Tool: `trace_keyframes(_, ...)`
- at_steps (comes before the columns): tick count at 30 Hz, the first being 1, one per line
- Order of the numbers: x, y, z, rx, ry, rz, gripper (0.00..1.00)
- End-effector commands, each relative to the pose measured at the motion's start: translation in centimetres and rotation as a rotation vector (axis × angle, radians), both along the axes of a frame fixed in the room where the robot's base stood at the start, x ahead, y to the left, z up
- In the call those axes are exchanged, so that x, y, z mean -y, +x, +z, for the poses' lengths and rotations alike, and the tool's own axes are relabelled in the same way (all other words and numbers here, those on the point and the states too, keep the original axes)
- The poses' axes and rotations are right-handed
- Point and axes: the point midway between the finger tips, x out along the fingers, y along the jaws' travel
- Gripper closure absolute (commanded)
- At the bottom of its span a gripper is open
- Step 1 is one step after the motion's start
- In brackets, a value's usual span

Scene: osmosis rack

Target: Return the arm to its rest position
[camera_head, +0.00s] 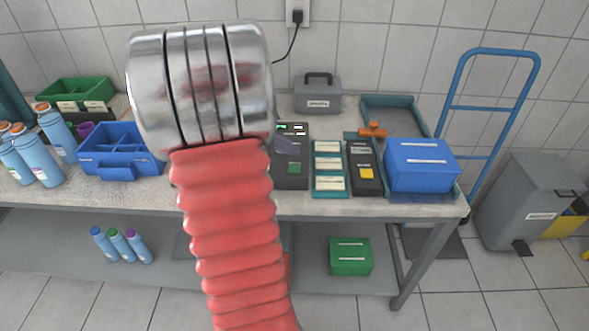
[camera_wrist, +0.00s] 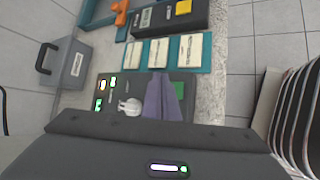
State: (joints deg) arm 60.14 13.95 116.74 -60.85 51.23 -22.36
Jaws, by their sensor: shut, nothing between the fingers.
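My red ribbed arm with its silver banded joint rises through the middle of the head view, in front of the bench. My gripper (camera_wrist: 158,78) shows in the wrist view as two purple-grey fingers closed together, with nothing between them. They extend from the dark housing along the bottom of that picture and overlap the dark device (camera_wrist: 110,88) with lit displays and a green button. In the head view only a bit of the purple fingers shows right of my arm, over the same device (camera_head: 291,178); the rest of the gripper is hidden. Whether the fingers touch the device cannot be told.
The bench (camera_head: 340,205) holds a teal card rack (camera_head: 330,186), a yellow-button device (camera_head: 364,175), a blue box (camera_head: 421,166), a grey case (camera_head: 318,93), an orange valve (camera_head: 375,130), a blue caddy (camera_head: 118,160) and several bottles. A blue trolley (camera_head: 483,108) and grey bin (camera_head: 525,200) stand right.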

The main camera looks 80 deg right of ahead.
Motion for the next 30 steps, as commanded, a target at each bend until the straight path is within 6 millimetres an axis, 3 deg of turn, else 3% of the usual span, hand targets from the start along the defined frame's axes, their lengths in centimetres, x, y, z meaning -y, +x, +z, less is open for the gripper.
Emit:
trace_keyframes(8, 0.0, 0.0, 1.6, 0.001, 0.0, 0.0, 1.0)
trace_keyframes(30, 0.0, 0.0, 1.6, 0.003, -0.002, -0.002, 1.0)
